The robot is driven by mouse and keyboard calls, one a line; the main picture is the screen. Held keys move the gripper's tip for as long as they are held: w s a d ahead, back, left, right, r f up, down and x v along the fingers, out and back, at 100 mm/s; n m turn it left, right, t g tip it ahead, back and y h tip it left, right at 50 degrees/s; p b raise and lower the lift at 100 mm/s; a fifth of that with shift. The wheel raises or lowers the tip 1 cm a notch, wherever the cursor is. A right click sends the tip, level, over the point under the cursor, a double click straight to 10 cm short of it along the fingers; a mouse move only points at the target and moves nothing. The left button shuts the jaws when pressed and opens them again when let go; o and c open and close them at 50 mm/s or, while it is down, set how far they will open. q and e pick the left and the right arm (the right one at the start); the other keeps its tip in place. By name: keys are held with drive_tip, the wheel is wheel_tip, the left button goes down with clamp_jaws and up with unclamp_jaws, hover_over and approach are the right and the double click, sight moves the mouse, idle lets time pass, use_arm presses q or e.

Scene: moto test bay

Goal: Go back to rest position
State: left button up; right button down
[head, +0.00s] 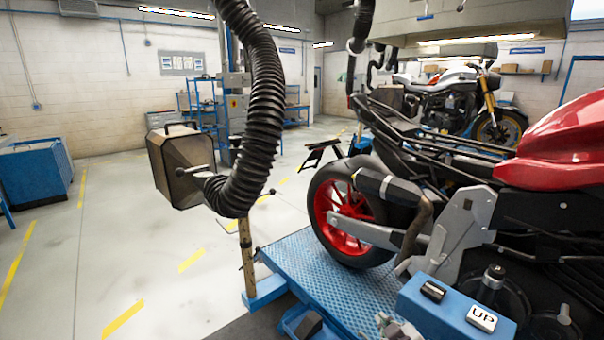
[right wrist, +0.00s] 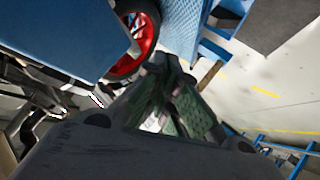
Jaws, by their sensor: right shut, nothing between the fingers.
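My right gripper (head: 388,322) shows only in part at the bottom edge of the head view, just left of the blue control box (head: 455,306) with a black switch and a white "UP" button. In the right wrist view the same gripper (right wrist: 172,66) points toward the motorcycle lift. Its dark fingers with green pads come together at the tips, and nothing is held between them. My left gripper is in neither view.
A red motorcycle (head: 552,150) stands on the blue lift platform (head: 330,285), close to my right gripper. A blue cabinet (head: 38,175) stands far left. The left floor is mostly clear.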

drive_tip(key=s+d+f+m+g, duration=0.2)
drive_tip(key=s+f+m+g, duration=0.2)
drive_tip(key=s+f+g, duration=0.85)
drive_tip(key=s+f+t, duration=0.1)
drive_tip(key=s+f, duration=0.2)
drive_tip(key=f, duration=0.9)
drive_tip(key=s+f+t, duration=0.1)
drive_tip(key=s+f, duration=0.1)
drive_tip(key=f, duration=1)
drive_tip(key=s+f+t, duration=0.1)
drive_tip(key=s+f, duration=0.2)
drive_tip(key=f, duration=0.9)
drive_tip(key=s+d+f, duration=0.2)
drive_tip(key=s+f, duration=0.7)
drive_tip(key=s, duration=0.1)
drive_tip(key=s+d+f+g, duration=0.1)
drive_tip(key=s+d+f, duration=0.1)
drive_tip(key=s+f, duration=0.7)
drive_tip(key=shift+s+d+f, duration=0.15)
drive_tip(key=shift+s+d, duration=0.15)
drive_tip(key=shift+s, duration=1)
drive_tip(key=shift+g, duration=0.25)
